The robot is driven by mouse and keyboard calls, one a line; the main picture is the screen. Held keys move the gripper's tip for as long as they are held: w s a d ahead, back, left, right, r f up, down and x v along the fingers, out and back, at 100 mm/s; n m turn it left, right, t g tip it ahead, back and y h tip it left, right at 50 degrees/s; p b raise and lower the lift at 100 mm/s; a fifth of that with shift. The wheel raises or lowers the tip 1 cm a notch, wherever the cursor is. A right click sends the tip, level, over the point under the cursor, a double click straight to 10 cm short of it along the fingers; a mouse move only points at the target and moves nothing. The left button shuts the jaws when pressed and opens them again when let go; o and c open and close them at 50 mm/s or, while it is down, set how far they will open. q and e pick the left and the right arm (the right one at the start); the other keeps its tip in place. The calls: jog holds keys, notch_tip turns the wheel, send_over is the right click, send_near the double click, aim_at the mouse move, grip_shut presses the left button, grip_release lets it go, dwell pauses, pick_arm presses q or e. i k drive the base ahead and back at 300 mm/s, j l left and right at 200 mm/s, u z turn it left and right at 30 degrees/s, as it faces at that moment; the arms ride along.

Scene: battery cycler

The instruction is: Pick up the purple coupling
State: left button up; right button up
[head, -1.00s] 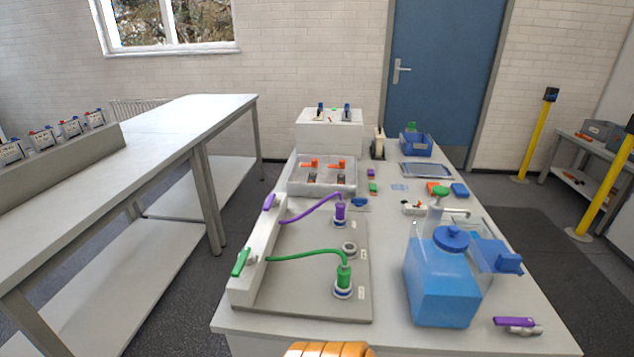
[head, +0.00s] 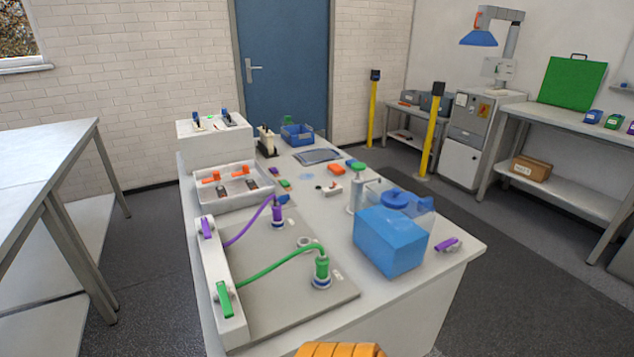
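A purple coupling (head: 277,213) stands upright on a round port of the grey plate (head: 262,302), with a purple hose (head: 248,226) running from it to the white manifold bar (head: 233,325). A purple valve-like piece with a grey body (head: 447,244) lies apart near the table's right front edge. A green coupling (head: 321,267) with a green hose (head: 270,267) stands on a nearer port. Neither of my grippers is in view.
Behind are a white tray (head: 260,193) with orange-handled parts and a blue bin (head: 297,136). Another bench (head: 40,165) is at left, beyond a floor gap.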

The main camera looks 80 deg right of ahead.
aim_at(276, 208)
jog(key=i+z, duration=0.15)
jog(key=z, duration=0.25)
jog(key=i+j+z, duration=0.1)
jog(key=z, duration=0.35)
jog(key=i+j+z, duration=0.1)
jog(key=z, duration=0.3)
jog(key=j+z, duration=0.25)
jog(key=z, duration=0.2)
jog(key=i+j+z, duration=0.1)
jog(key=j+z, duration=0.15)
jog(key=z, duration=0.15)
